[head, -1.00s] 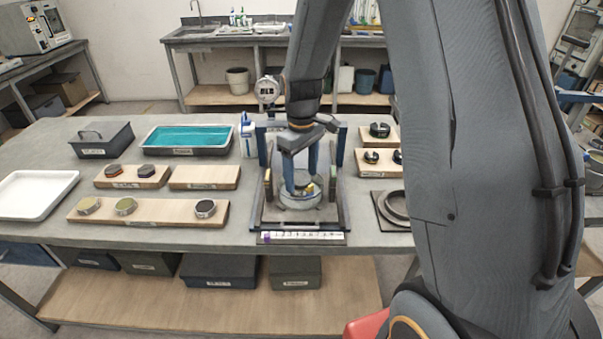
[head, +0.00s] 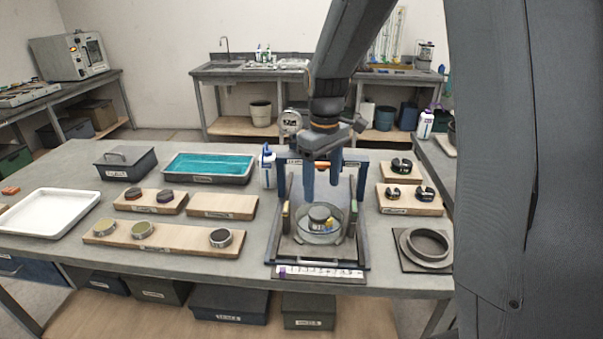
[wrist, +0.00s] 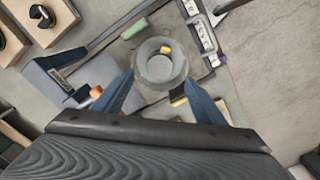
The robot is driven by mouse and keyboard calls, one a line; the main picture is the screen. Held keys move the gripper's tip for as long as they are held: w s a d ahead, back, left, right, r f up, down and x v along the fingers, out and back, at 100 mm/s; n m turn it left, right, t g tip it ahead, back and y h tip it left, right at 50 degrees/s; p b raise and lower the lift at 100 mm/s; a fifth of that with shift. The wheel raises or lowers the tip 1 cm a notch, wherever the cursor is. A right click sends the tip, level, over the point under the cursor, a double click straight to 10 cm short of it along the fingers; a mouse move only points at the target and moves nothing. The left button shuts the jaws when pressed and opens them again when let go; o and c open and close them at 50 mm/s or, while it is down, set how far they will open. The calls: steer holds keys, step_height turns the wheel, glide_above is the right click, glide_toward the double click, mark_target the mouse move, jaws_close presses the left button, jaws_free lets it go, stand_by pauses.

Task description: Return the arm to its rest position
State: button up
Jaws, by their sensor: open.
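My gripper (head: 322,187) is above the fixture in the middle of the bench, its two blue fingers apart with nothing between them. In the wrist view, the fingers (wrist: 155,92) reach in from the lower edge on either side of the dish (wrist: 160,64). My arm covers much of the right side of the head view.
Wooden boards with discs (head: 160,243), a white tray (head: 46,219) and a teal-filled tray (head: 208,170) lie to the left. Boards with dark clamps (head: 412,206) and a grey ring (head: 424,245) lie to the right. A white bottle (head: 268,168) stands behind the frame.

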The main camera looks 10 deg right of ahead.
steer(key=s+f+m+b, duration=0.1)
steer(key=s+f+m, duration=0.1)
steer(key=s, duration=0.6)
steer(key=s+f+m+t+b, duration=0.1)
steer(key=s+f+m, duration=0.2)
steer(key=s, duration=0.6)
steer(key=shift+a+f+m, duration=0.15)
steer(key=shift+m, duration=0.55)
